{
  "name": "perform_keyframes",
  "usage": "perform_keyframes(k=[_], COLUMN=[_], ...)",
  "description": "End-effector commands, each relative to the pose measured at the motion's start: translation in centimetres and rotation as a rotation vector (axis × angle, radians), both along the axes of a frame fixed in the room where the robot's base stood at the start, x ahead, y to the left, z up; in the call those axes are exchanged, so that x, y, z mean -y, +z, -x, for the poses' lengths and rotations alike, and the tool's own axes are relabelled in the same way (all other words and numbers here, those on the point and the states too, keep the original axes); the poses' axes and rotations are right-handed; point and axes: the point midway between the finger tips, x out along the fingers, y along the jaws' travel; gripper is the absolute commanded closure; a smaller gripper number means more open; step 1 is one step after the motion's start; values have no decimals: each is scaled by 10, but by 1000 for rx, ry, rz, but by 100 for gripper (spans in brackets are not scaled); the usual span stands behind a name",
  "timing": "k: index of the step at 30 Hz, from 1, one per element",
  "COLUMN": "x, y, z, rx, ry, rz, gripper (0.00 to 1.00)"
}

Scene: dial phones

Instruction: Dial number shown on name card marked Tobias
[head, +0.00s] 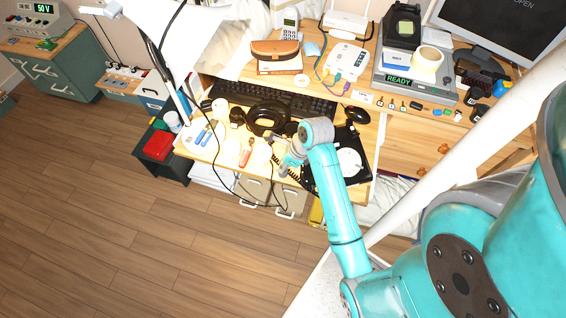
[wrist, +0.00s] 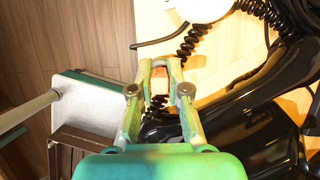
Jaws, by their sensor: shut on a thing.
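The black phone (head: 354,140) with a round white dial (head: 349,162) sits at the right end of the lower desk surface, partly hidden behind my arm. Glossy black curved parts (wrist: 245,110) fill the right of the wrist view, with a black coiled cord (wrist: 187,45) beside them. My gripper (head: 287,158) is left of the phone, low near the desk's front edge. In the wrist view its fingers (wrist: 160,70) are closed around a small orange piece (wrist: 160,84), which I cannot identify. A small white card (head: 362,97) stands on the upper shelf; no name or number is readable.
A keyboard (head: 268,95), headphones (head: 267,119), a red-handled tool (head: 246,153) and a black mouse (head: 355,116) crowd the desk. A monitor (head: 505,28) and a device reading READY (head: 412,88) are above. Wooden floor (head: 130,210) is clear at left.

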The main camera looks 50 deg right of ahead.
Motion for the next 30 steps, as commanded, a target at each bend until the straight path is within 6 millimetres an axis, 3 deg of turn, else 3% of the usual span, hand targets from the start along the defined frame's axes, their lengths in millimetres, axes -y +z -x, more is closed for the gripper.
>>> perform_keyframes(k=[5,6,9,20,30], x=[0,0,0,1,8], y=[0,0,0,4,48], z=[0,0,0,1,18], rx=[0,0,0,2,3], ry=[0,0,0,-1,-2], rz=[0,0,0,1,3], gripper=[100,80,55,55,55])
